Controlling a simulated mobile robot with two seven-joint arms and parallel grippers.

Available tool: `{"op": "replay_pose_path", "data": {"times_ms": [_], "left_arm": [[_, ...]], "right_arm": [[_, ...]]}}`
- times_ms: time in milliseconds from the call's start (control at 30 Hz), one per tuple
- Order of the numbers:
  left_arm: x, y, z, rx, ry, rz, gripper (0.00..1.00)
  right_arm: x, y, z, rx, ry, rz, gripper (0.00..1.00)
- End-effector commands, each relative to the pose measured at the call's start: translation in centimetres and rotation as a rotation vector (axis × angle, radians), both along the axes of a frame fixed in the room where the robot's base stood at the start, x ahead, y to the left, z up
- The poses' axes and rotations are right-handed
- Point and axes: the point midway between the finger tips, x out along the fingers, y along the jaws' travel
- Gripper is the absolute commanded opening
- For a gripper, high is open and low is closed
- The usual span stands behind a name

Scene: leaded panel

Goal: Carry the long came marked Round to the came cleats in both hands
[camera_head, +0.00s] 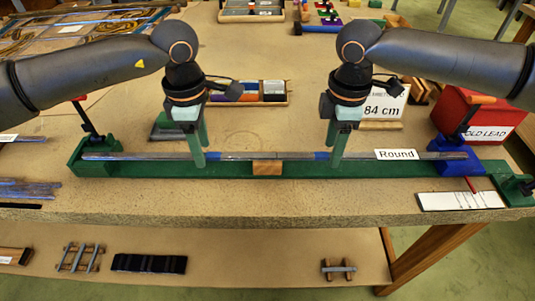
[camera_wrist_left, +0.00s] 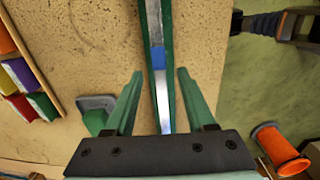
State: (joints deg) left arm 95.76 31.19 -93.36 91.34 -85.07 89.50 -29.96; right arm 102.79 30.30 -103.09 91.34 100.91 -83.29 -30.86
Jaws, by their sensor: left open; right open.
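The long came marked Round (camera_head: 270,156) is a thin grey bar with blue bands, lying along a green wooden jig (camera_head: 225,170). Its white Round label (camera_head: 396,154) is near the right end. My left gripper (camera_head: 202,160) points down at the came's left part. In the left wrist view the left gripper (camera_wrist_left: 160,75) has its fingers apart, one on each side of the came (camera_wrist_left: 156,35). My right gripper (camera_head: 334,160) points down at the came right of the middle, its fingers partly overlapping. No cleats are clearly identifiable.
A red OLD LEAD box (camera_head: 478,118) is at the right, an 84 cm sign (camera_head: 383,103) behind the right gripper. The lower shelf (camera_head: 230,290) holds a small ladder-like rack (camera_head: 80,258) and a smaller piece (camera_head: 338,269).

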Motion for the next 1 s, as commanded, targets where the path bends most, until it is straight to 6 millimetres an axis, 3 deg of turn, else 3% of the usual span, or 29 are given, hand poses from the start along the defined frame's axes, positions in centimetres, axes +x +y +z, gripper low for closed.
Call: {"op": "replay_pose_path", "data": {"times_ms": [367, 867, 1000], "left_arm": [[-0.01, 0.03, -0.49, 0.0, 0.0, 0.0, 0.55], [0.0, 0.02, -0.45, 0.0, 0.0, 0.0, 0.0], [0.0, 0.02, -0.44, 0.0, 0.0, 0.0, 0.0]], "right_arm": [[-0.02, 0.02, -0.5, 0.0, 0.001, 0.0, 0.55], [-0.02, 0.01, -0.46, 0.0, 0.001, 0.0, 0.0], [-0.02, 0.01, -0.46, 0.0, 0.001, 0.0, 0.0]]}}
